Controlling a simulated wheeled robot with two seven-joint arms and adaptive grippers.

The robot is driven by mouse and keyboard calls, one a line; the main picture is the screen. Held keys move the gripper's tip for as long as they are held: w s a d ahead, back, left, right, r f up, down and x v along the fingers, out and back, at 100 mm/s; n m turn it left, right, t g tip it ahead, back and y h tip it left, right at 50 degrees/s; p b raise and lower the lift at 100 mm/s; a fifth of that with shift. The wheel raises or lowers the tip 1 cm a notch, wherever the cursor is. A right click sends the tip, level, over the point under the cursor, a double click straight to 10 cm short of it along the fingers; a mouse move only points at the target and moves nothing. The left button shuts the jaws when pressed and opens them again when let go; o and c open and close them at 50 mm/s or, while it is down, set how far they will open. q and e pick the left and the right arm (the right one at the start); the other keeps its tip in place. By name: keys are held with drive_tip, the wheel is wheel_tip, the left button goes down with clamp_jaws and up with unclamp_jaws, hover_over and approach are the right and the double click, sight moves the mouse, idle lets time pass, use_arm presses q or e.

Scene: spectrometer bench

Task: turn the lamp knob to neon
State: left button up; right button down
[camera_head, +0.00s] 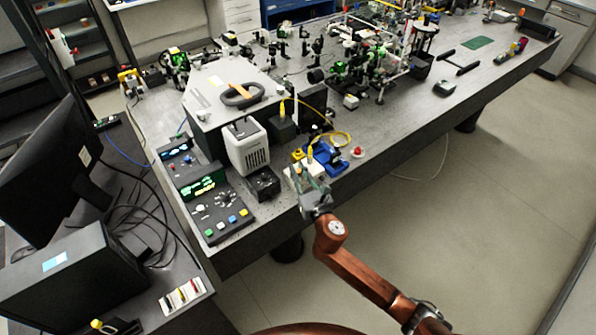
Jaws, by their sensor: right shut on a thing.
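My right gripper (311,187) reaches in from the lower right, at the near edge of the bench. Its fingers are shut at a small white box (292,184) with yellow parts on top. What they grip looks like the lamp knob, but the fingers hide it. I cannot read the knob's setting or any neon label at this size. My left gripper is not in view.
A blue tray-like fixture (328,158) stands just beyond my gripper, with a red button (358,151) to its right. A white-grey ribbed unit (247,147), a small black box (264,184) and a control panel (217,211) stand to the left. A yellow cable (337,138) loops behind.

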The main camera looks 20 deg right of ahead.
drive_tip(key=m+h+p, duration=0.2)
drive_tip(key=m+h, duration=0.1)
drive_tip(key=h, duration=0.2)
drive_tip(key=shift+a+r+p, duration=0.1)
drive_tip(key=shift+r+p, duration=0.05)
drive_tip(key=shift+p, duration=0.25)
drive_tip(key=m+g+h+p, duration=0.1)
drive_tip(key=m+h, duration=0.1)
drive_tip(key=h, duration=0.2)
drive_tip(key=shift+m+g, duration=0.3)
drive_tip(key=shift+m, duration=0.1)
drive_tip(key=shift+m+g+h+p, duration=0.35)
drive_tip(key=shift+m+g+h, duration=0.15)
drive_tip(key=shift+m+h, duration=0.35)
drive_tip(key=shift+f+m+g+h, duration=0.2)
drive_tip(key=shift+m+g+h, duration=0.9)
drive_tip(key=shift+h, duration=0.75)
drive_tip(key=c, duration=1.8)
unclamp_jaws()
drive_tip(key=shift+c, duration=0.2)
